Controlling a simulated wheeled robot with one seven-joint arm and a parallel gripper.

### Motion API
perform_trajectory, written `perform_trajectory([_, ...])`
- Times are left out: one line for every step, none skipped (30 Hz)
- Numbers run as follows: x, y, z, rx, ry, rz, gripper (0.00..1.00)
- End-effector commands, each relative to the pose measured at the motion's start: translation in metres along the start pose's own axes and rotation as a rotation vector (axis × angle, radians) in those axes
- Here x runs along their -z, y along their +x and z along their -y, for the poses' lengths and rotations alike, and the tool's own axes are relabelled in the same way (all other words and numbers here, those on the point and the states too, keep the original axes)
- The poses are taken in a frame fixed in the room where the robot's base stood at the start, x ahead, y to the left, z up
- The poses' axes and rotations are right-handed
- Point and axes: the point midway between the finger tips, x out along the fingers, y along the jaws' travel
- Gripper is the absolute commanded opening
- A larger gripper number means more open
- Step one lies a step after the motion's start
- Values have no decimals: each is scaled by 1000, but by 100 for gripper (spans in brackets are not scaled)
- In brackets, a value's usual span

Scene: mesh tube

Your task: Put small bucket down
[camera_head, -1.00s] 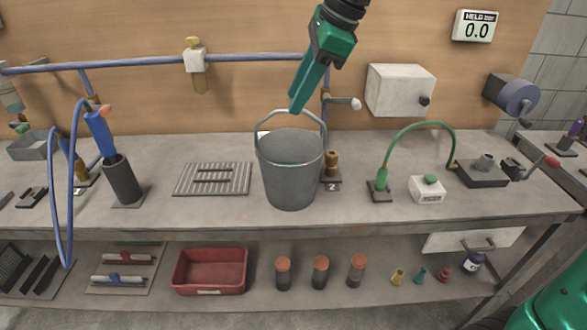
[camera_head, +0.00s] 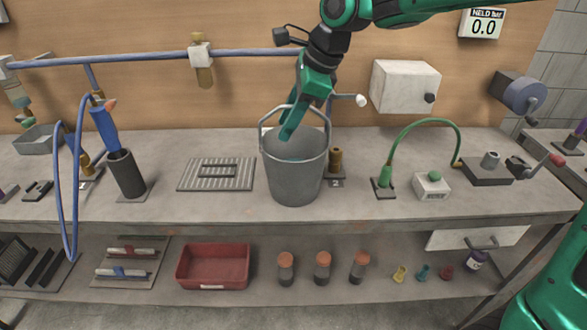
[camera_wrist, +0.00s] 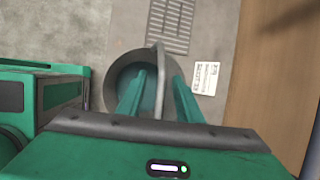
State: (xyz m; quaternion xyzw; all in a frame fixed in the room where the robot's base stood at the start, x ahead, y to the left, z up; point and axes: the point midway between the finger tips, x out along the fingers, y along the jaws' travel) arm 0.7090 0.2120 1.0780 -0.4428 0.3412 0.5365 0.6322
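The small grey metal bucket (camera_head: 296,178) stands upright on the bench, with bluish contents visible inside. Its wire handle (camera_head: 264,116) is raised in an arch over the rim. My gripper (camera_head: 287,137) reaches down at the handle, its fingers over the bucket mouth. In the wrist view, the two green fingers (camera_wrist: 159,76) are apart, with the handle (camera_wrist: 160,57) between them and a gap on each side. The bucket rim (camera_wrist: 110,82) shows below the fingers.
A ribbed grate (camera_head: 190,176) lies left of the bucket. A brass fitting (camera_head: 336,160) stands close on its right. A printed white card (camera_wrist: 205,78) lies beside the bucket. A blue pipe (camera_head: 130,59) runs along the wall. A red tray (camera_head: 213,284) is on the lower shelf.

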Motion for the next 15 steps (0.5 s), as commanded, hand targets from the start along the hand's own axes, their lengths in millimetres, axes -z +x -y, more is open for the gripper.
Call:
perform_trajectory([0,0,0,0,0,0,33])
perform_trajectory([0,0,0,0,0,0,33])
perform_trajectory([0,0,0,0,0,0,28])
perform_trajectory([0,0,0,0,0,0,21])
perform_trajectory([0,0,0,0,0,0,13])
perform_trajectory([0,0,0,0,0,0,4])
perform_trajectory([0,0,0,0,0,0,0])
perform_trajectory([0,0,0,0,0,0,0])
perform_trajectory([0,0,0,0,0,1,0])
perform_trajectory([0,-1,0,0,0,1,0])
perform_trajectory([0,-1,0,1,0,1,0])
perform_trajectory([0,-1,0,1,0,1,0])
perform_trajectory([0,-1,0,1,0,1,0])
perform_trajectory([0,-1,0,1,-1,1,0])
perform_trajectory([0,-1,0,1,-1,1,0])
